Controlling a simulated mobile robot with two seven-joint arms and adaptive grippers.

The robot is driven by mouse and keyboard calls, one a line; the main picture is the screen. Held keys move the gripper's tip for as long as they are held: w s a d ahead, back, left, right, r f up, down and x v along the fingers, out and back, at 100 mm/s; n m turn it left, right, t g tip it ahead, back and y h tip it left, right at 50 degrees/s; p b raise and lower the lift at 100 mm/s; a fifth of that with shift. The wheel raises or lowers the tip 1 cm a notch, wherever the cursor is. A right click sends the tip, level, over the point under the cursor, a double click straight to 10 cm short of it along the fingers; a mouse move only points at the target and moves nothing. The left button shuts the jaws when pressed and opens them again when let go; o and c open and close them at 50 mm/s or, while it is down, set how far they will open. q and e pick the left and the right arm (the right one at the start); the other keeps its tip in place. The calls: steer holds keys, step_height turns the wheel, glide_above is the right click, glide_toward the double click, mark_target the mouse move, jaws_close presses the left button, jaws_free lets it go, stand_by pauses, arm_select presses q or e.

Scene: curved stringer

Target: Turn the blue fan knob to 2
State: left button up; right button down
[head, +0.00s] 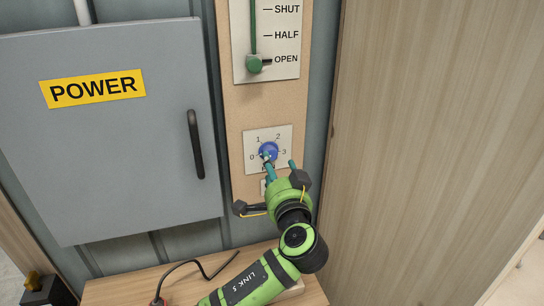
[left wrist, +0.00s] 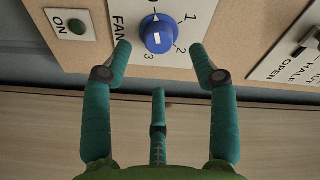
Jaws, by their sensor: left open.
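The blue fan knob (head: 268,150) sits on a white plate (head: 284,136) marked 0 to 3, and also shows in the left wrist view (left wrist: 158,34). In the wrist view its white pointer mark faces the 0 at the top edge. My left gripper (head: 278,163), green with teal fingers, is just in front of and below the knob in the head view. In the wrist view the open left gripper (left wrist: 160,50) has two fingertips spread on either side of the knob, with visible gaps, and a third finger below it. My right gripper is not in view.
Above the knob is a lever plate (head: 285,40) with a green handle (head: 254,64) at OPEN. A grey POWER cabinet (head: 100,150) stands left, a wooden panel (head: 420,150) right. A plate with an ON button (left wrist: 78,26) is beside the knob. A wooden ledge (head: 120,290) lies below.

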mark_target(271, 155)
arm_select(q)
steer(key=shift+w+a+p, duration=0.2)
steer(key=shift+w+p, duration=0.05)
steer(key=shift+w, duration=0.65)
steer(key=shift+w+a+p, duration=0.15)
steer(key=shift+w+p, duration=0.1)
steer(key=shift+w, duration=0.6)
steer(key=shift+w+a+p, duration=0.2)
steer(key=shift+w+p, duration=0.05)
steer(key=shift+w, duration=0.65)
steer(key=c, duration=1.1)
